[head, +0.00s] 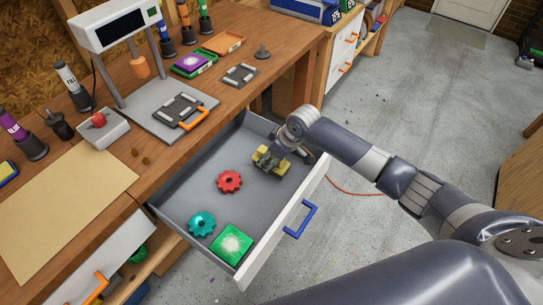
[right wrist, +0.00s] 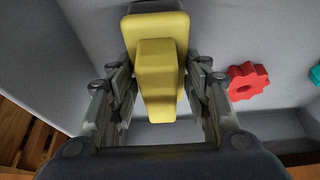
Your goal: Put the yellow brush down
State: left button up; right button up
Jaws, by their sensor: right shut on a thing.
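The yellow brush (head: 284,168) is inside the open grey drawer (head: 188,182), toward its far right end. It also shows in the right wrist view (right wrist: 158,55), between my gripper's fingers. My right gripper (head: 270,157) reaches down into the drawer and is shut on the yellow brush. I cannot tell whether the brush touches the drawer floor. My left gripper is not in view.
A red gear (head: 229,181), a teal gear (head: 202,223) and a green box (head: 232,243) lie in the drawer. The drawer front has a blue handle (head: 301,220). The wooden workbench (head: 155,170) above holds tools and trays. Bare drawer floor surrounds the red gear.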

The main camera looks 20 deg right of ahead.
jog(key=shift+f, duration=0.15)
jog(key=o, duration=1)
jog(key=shift+o, duration=0.2)
jog(key=shift+s+d+r, duration=0.1)
jog(key=shift+d+r, duration=0.05)
jog(key=shift+r, duration=0.35)
jog(key=v, duration=1.1)
jog(key=shift+r, duration=0.15)
jog(key=shift+s, duration=0.15)
